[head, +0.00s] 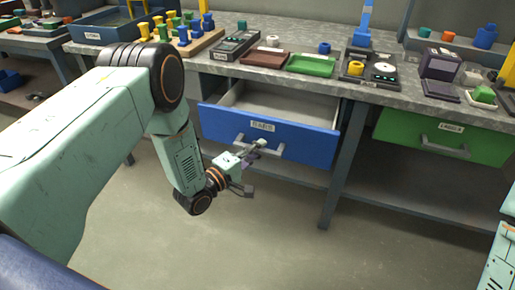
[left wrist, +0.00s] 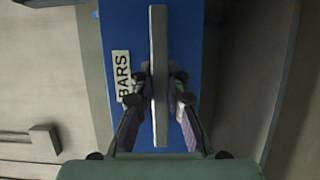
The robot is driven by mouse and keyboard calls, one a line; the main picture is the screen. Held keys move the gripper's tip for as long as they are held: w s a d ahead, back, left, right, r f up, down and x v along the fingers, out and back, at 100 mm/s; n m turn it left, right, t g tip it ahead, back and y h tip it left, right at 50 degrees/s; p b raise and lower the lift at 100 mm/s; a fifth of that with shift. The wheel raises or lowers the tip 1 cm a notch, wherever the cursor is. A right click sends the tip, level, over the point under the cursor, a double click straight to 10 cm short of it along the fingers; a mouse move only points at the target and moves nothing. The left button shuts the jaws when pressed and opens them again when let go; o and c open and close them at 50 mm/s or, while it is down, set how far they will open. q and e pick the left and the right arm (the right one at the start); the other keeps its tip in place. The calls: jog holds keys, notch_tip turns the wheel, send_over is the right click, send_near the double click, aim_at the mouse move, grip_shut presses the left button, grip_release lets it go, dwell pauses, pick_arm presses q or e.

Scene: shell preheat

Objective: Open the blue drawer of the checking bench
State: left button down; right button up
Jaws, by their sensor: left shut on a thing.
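The blue drawer (head: 268,133) of the checking bench (head: 290,75) is pulled part way out, and the inside of its box shows behind the front. Its front has a grey bar handle (head: 272,149) and a white label; in the left wrist view the label reads BARS. My left gripper (head: 255,149) is at the handle, toward its left part. In the left wrist view the handle (left wrist: 159,60) runs between the two fingers of my left gripper (left wrist: 160,95), which is shut on it. The blue front (left wrist: 185,30) lies just beyond. My right gripper is not in view.
A green drawer (head: 440,137) to the right is shut. A bench leg (head: 340,165) stands between the drawers. The bench top holds a green tray (head: 311,65), a brown tray (head: 264,58) and small devices. The floor in front is clear.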

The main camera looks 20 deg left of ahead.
pick_arm(q)
jog(key=shift+a, duration=0.1)
jog(key=c, duration=1.3)
grip_release()
jog(key=shift+s, duration=0.1)
jog(key=v, duration=1.2)
